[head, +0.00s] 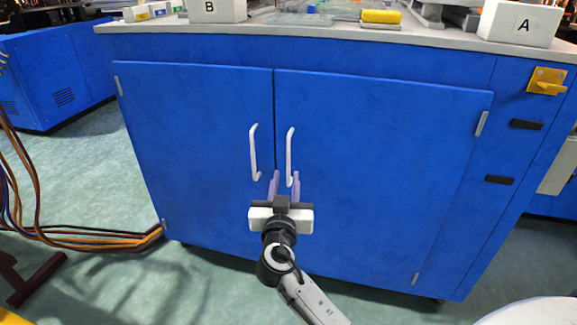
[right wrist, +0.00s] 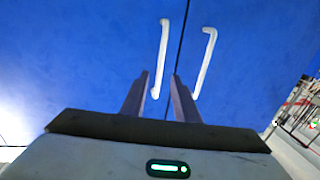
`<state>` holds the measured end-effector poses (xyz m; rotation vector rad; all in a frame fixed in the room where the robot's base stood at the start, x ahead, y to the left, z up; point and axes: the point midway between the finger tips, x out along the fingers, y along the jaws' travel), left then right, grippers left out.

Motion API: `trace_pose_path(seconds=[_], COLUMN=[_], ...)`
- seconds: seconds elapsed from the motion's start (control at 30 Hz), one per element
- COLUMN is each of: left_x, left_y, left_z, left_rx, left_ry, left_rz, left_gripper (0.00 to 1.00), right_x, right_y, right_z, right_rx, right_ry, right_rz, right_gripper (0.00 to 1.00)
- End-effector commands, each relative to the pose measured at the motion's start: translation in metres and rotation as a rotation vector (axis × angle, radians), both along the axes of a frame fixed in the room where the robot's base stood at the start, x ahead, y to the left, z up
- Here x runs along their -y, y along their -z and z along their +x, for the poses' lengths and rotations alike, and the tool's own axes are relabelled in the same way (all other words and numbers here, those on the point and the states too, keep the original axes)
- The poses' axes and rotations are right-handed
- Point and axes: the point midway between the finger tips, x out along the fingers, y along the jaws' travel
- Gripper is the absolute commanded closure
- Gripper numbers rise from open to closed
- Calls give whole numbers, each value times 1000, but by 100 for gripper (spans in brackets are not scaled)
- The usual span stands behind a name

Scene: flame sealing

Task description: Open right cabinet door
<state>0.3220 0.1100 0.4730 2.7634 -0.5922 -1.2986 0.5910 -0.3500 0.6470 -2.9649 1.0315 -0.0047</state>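The right cabinet door (head: 385,180) is blue and looks shut, level with the left door. Its white vertical handle (head: 290,157) is near the middle seam; it also shows in the right wrist view (right wrist: 205,62). My right gripper (head: 284,178) is open in front of the lower handle ends, its fingers pointing at the doors. The fingers look short of the handles; I cannot tell the exact depth. My left gripper is not visible.
The left door (head: 190,140) has a matching white handle (head: 253,152), close beside the right one. The counter (head: 330,32) above carries boxes marked B (head: 218,10) and A (head: 519,23). A yellow latch (head: 546,82) is at right. Cables (head: 90,240) lie on the left floor.

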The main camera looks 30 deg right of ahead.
Motion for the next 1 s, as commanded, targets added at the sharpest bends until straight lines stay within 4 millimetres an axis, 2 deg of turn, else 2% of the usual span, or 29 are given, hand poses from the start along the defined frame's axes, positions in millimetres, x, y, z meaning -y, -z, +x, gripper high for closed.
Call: trace_pose_path(seconds=[0.2,0.4,0.6,0.87,1.0], left_x=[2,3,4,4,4], left_y=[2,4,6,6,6], left_z=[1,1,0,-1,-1], left_rx=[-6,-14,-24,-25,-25], left_ry=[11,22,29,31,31], left_rz=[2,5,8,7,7], left_gripper=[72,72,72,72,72], right_x=[27,46,54,55,55], right_y=[-1,0,0,0,0], right_z=[33,57,68,69,68], right_rx=[1,-2,-1,-2,-2], right_ry=[1,-1,-1,-1,-2], right_rz=[-3,-2,0,0,0], right_gripper=[72,72,72,72,94])
